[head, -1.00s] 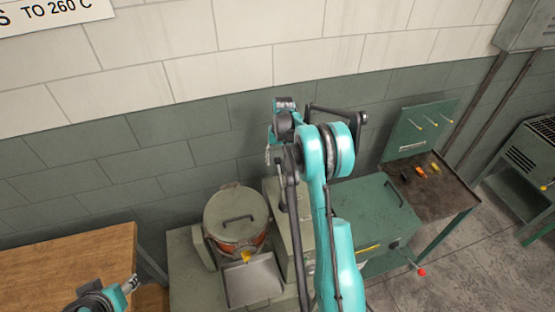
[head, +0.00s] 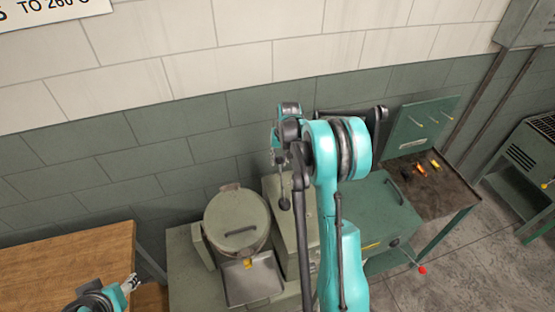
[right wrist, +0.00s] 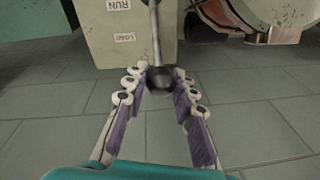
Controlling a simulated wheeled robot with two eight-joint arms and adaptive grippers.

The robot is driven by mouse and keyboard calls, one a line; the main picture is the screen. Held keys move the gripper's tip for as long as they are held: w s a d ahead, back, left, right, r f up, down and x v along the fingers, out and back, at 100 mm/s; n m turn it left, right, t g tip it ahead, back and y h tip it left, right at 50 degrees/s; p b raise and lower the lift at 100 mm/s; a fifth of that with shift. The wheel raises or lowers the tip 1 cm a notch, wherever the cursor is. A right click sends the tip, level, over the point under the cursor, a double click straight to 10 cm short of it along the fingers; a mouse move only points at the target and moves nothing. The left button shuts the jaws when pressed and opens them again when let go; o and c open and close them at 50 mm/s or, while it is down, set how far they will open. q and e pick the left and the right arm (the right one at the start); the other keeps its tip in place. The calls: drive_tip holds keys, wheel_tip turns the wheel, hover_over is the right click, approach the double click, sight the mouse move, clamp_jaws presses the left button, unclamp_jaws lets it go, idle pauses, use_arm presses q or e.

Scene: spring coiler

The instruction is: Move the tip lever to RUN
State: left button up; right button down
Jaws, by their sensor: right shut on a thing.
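The tip lever (right wrist: 156,38) is a grey metal rod with a dark ball knob (right wrist: 159,78). In the right wrist view it runs from the knob up to a grey-green box with white RUN (right wrist: 118,5) and LOAD (right wrist: 124,37) labels. My right gripper (right wrist: 160,92) is shut on the knob, with a finger on each side. In the head view my right gripper (head: 279,157) is partly hidden by its arm, above the box (head: 292,236). I cannot tell which label the lever lines up with. My left gripper (head: 131,282) is at lower left, away from the lever; its jaws are too small to judge.
A lidded round pot (head: 237,217) with a yellow spout stands left of the box, above a metal tray (head: 235,294). A wooden table (head: 80,254) is at left. A green case (head: 372,212) and a dark bench (head: 440,194) are at right. The tiled wall is close behind.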

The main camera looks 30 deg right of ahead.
drive_tip(key=s+t, duration=0.1)
drive_tip(key=s+r+b, duration=0.1)
drive_tip(key=s, duration=0.1)
drive_tip(key=s+a+t+b, duration=0.1)
drive_tip(key=shift+s+a+r+t+h, duration=0.1)
drive_tip(key=shift+s+r+t+h, duration=0.05)
drive_tip(key=shift+s+t+h, duration=0.2)
drive_tip(key=c, duration=1.2)
unclamp_jaws()
drive_tip(key=shift+s, duration=0.1)
drive_tip(key=v, duration=1.2)
